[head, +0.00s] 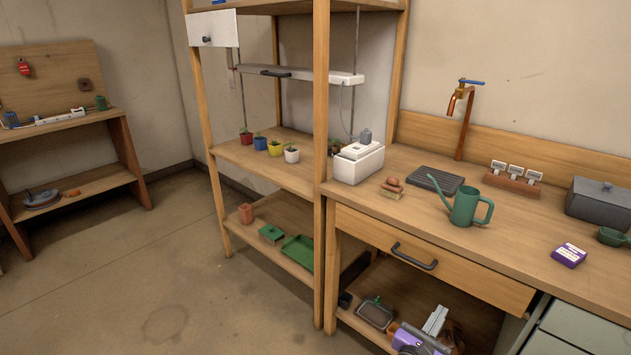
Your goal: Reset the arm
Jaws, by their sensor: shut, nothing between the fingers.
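My gripper (437,318) shows at the bottom edge of the head view, with pale fingers and a purple and grey body cut off by the frame. Its fingers are together with nothing held. It appears in front of the open space under the wooden workbench (400,215), low and clear of the things on the bench top. The rest of my arm is out of the frame.
On the bench top are a green watering can (466,206), a purple box (569,255), a white box (358,162) and a copper tap (460,112). The drawer (430,262) below is shut. Potted plants stand on the left shelf. Open floor (130,270) lies left.

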